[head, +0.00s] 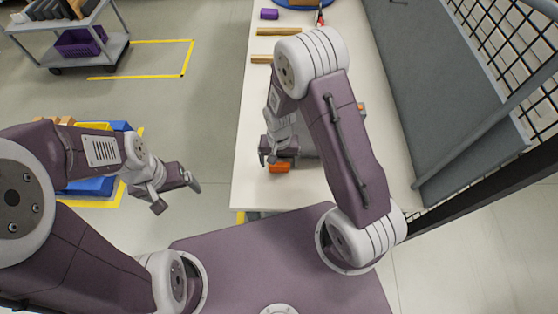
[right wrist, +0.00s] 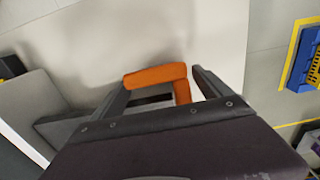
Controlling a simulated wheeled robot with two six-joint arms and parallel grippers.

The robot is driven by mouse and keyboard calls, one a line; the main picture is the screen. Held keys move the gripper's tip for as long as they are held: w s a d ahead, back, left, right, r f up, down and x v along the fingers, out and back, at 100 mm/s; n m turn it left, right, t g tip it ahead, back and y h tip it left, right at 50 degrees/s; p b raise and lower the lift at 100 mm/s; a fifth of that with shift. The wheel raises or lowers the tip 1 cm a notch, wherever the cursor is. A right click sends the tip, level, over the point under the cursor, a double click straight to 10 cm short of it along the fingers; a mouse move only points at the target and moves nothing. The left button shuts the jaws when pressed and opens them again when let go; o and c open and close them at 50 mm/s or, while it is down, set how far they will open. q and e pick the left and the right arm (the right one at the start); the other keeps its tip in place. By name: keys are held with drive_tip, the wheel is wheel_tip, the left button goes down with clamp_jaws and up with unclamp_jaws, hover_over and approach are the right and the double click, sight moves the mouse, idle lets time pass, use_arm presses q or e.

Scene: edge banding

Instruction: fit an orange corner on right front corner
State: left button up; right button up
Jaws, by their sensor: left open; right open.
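An orange corner (head: 279,168) is at the near end of the white table, just below my right gripper (head: 278,158) in the head view. In the right wrist view it is an L-shaped orange piece (right wrist: 155,76) lying between the fingertips of the open right gripper (right wrist: 160,90). A grey panel (head: 308,151) shows partly behind the right gripper and arm; most of it is hidden. I cannot tell whether the orange corner sits fully on the panel's corner. Another small orange piece (head: 361,106) shows beside my right arm. My left gripper (head: 178,196) is open and empty, left of the table.
The white table (head: 245,180) also bears wooden strips (head: 279,31) and a purple block (head: 269,14) farther back. A grey partition (head: 430,90) and mesh fence stand to the right. Blue bins (head: 90,187) are at the left, and a cart (head: 30,52) is at the back left.

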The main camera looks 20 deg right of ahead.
wheel_tip(320, 180, up, 9)
drive_tip(key=shift+b, duration=0.35)
drive_tip(key=s+d+r+n+t+b, duration=0.1)
drive_tip(key=s+d+r+n, duration=0.1)
drive_tip(key=s+d, duration=0.3)
drive_tip(key=shift+s+d+r+n+b, duration=0.4)
drive_tip(key=shift+s+n, duration=0.1)
drive_tip(key=shift+s, duration=1.45)
